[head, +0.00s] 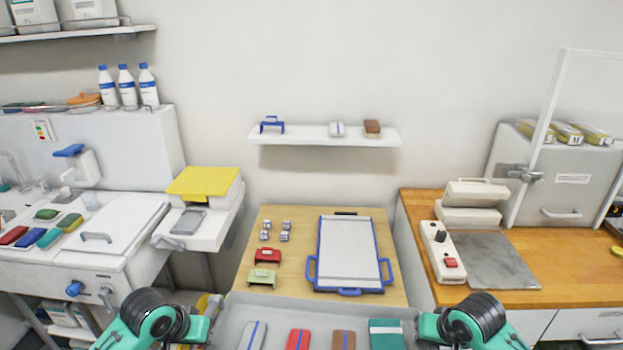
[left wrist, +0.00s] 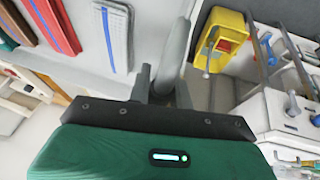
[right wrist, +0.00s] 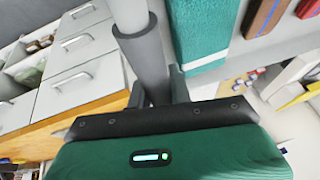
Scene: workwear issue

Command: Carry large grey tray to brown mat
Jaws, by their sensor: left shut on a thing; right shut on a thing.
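The large grey tray (head: 320,305) is at the bottom of the head view, level as far as it shows, its near part cut off. In it lie folded pieces: a grey one with a blue stripe (head: 252,335), a red one (head: 298,339), a brown one (head: 343,340) and a green one (head: 386,334). My left gripper (left wrist: 162,85) is shut on the tray's left side. My right gripper (right wrist: 157,85) is shut on its right side. The fingertips are partly hidden by the grey bar they hold. I cannot make out a brown mat in any view.
A wooden table (head: 245,292) lies just beyond the tray. It holds a blue-framed board (head: 348,255), a red item (head: 267,256), a green item (head: 262,277) and several small metallic blocks. A white sink unit (head: 125,262) stands left; a wooden counter (head: 530,298) stands right.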

